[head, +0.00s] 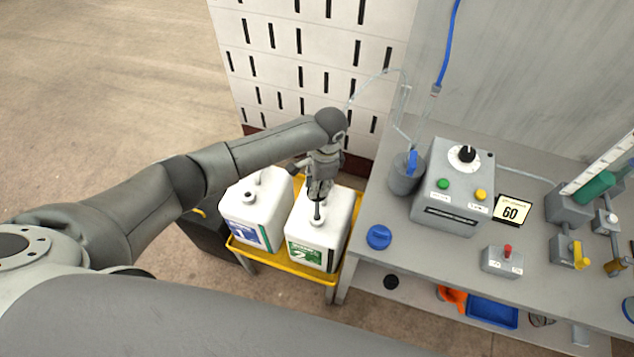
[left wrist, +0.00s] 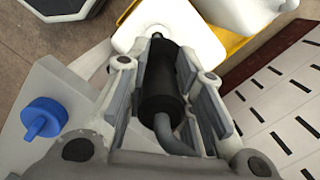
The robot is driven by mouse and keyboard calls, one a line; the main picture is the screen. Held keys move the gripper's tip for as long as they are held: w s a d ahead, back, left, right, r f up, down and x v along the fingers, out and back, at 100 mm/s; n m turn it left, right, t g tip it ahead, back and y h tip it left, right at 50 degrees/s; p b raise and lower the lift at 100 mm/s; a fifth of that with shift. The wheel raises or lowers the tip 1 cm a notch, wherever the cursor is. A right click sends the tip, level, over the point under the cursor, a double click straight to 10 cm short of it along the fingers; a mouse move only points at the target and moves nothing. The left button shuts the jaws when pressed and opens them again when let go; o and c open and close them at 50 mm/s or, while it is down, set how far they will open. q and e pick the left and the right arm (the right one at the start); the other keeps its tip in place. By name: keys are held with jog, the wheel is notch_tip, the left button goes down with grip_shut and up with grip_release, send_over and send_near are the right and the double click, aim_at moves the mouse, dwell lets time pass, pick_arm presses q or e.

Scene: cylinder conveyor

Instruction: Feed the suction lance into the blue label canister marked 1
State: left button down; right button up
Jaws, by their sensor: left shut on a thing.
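The suction lance (left wrist: 162,88), a black cylinder with a grey hose, is clamped between the fingers of my left gripper (head: 319,190). In the head view its thin dark rod (head: 317,211) points down at the neck of the green label canister marked 2 (head: 330,228). I cannot tell whether its tip is in that neck or just above it. The blue label canister marked 1 (head: 264,210) stands upright to the left, its neck clear of the lance. In the left wrist view a white canister (left wrist: 190,32) lies beyond the lance. My right gripper is not in view.
Both canisters stand in a yellow tray (head: 288,262). To the right a grey workbench (head: 405,262) holds a blue cap (head: 379,237), a grey cup (head: 405,177) and a control box (head: 450,190). A slotted white wall (head: 300,60) stands behind.

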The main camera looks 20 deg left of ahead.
pick_arm(q)
jog(key=shift+r+p, duration=0.9)
jog(key=shift+r, duration=2.65)
jog(key=shift+r, duration=2)
jog(key=shift+r, duration=0.15)
jog(key=shift+r, duration=1.85)
